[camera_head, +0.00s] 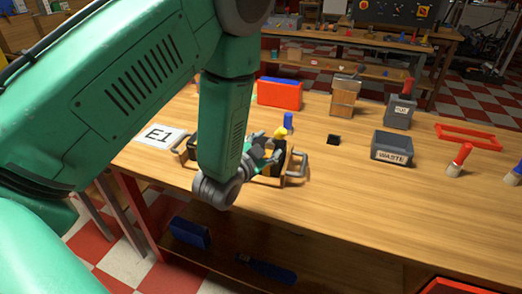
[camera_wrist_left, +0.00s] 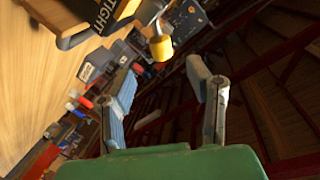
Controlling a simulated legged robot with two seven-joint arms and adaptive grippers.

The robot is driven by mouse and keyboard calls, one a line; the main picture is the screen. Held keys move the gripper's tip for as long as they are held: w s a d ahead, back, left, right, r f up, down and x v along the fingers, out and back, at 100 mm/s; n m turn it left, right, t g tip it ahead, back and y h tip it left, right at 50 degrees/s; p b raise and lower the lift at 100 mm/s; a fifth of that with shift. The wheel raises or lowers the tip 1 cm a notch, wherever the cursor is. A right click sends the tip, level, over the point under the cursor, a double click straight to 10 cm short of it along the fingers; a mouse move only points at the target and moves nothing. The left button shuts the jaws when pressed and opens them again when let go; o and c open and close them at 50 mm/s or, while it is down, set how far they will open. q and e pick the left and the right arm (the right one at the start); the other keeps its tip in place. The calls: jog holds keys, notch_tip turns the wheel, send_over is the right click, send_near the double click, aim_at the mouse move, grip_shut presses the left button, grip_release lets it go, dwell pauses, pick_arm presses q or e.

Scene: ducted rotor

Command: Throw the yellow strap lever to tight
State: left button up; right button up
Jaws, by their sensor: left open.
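The strap lever has a yellow knob (camera_wrist_left: 161,47) on a metal rod; in the head view its yellow end (camera_head: 280,132) shows just beyond my left gripper. In the wrist view the knob lies ahead of the gap between my fingertips, apart from both. A black and yellow unit with grey handles (camera_head: 296,171) sits on the bench, partly hidden by my left arm; the word TIGHT (camera_wrist_left: 104,13) shows on it in the wrist view. My left gripper (camera_head: 263,150) is open and empty over the unit; its two fingers (camera_wrist_left: 162,75) are spread. My right gripper is out of view.
A card marked E1 (camera_head: 160,136) lies left of the unit. A small blue piece (camera_head: 288,121) stands behind it. A red and blue bin (camera_head: 279,94), a grey WASTE bin (camera_head: 391,148) and a red-handled brush (camera_head: 459,160) stand on the bench. The front right bench top is clear.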

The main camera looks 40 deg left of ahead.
pick_arm(q)
jog(key=s, duration=0.4)
jog(key=shift+d+r, duration=0.2)
jog(key=shift+r, duration=0.1)
jog(key=s+d+f+n+g, duration=0.1)
jog(key=s+f+g, duration=0.15)
jog(key=f, duration=0.25)
jog(key=s+f+n+g, duration=0.1)
jog(key=s+f+g, duration=0.15)
jog(key=f, duration=0.25)
jog(key=s+d+f+n+g, duration=0.1)
jog(key=s+f+g, duration=0.4)
jog(key=s, duration=0.7)
jog(key=s+d+f+n+g+h, duration=0.1)
jog(key=s+d+f+n+g, duration=0.1)
jog(key=s+f+g, duration=0.3)
jog(key=s+f, duration=0.3)
jog(key=s, duration=0.4)
jog(key=shift+d+f+h, duration=0.25)
jog(key=shift+d+h, duration=0.05)
jog(key=shift+d, duration=0.05)
jog(key=shift+w, duration=0.1)
jog(key=shift+c, duration=1.4)
